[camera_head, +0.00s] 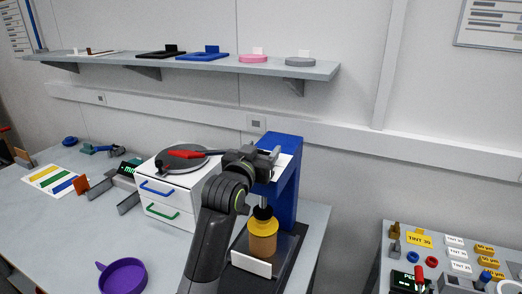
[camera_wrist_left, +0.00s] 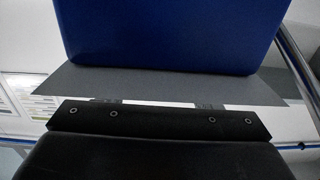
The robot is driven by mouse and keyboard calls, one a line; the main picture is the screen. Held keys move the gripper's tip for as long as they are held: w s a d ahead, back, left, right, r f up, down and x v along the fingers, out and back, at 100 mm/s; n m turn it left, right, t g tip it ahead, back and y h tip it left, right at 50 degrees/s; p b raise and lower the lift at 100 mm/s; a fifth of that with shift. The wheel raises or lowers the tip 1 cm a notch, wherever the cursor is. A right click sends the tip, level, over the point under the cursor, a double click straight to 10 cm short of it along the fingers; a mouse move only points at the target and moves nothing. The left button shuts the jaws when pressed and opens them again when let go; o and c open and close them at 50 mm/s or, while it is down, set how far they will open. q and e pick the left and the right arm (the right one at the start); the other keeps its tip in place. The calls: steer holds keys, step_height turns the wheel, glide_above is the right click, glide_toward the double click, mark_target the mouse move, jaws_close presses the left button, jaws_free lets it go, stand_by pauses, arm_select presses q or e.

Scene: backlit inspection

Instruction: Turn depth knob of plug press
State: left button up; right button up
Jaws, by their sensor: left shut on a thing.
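The plug press is a blue upright frame (camera_head: 287,190) on a dark base, right of the middle in the head view. Its blue body (camera_wrist_left: 170,35) fills the top of the left wrist view. My left gripper (camera_head: 272,157) is at the upper part of the press, shut on what appears to be the depth knob. The knob itself is mostly hidden by the gripper, so its angle cannot be read. An amber bottle (camera_head: 262,240) with a yellow collar and black top stands under the press head. My right gripper is in neither view.
A white drawer unit (camera_head: 165,205) with a round plate and red-handled tool stands left of my arm. A purple pan (camera_head: 123,276) lies at the front. A blank white card (camera_head: 251,264) stands before the bottle. A side table (camera_head: 383,262) with labelled parts is at right.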

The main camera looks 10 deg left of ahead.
arm_select(q)
steer(key=shift+y, duration=0.3)
steer(key=n+y, duration=0.2)
steer(key=shift+d+y+p, duration=0.1)
steer(key=shift+y+p, duration=0.2)
steer(key=n+y+b, duration=0.1)
steer(key=n+y, duration=0.1)
steer(key=y, duration=0.1)
steer(key=shift+f, duration=0.1)
steer(key=n+g+y+b, duration=0.3)
steer(key=y+b, duration=0.1)
steer(key=y, duration=0.1)
steer(key=n+g+y+b, duration=0.3)
steer(key=n+y+b, duration=0.1)
steer(key=y, duration=0.1)
steer(key=shift+n, duration=0.3)
steer(key=n+g+y+b, duration=0.2)
steer(key=n+g+y, duration=0.1)
steer(key=g, duration=0.1)
steer(key=shift+n+g, duration=0.3)
steer(key=shift+g, duration=0.1)
steer(key=shift+n+g+y+b, duration=0.5)
steer(key=shift+n+g, duration=0.4)
steer(key=shift+g, duration=0.4)
steer(key=shift+n+g, duration=0.7)
steer(key=shift+g, duration=0.4)
steer(key=o, duration=1)
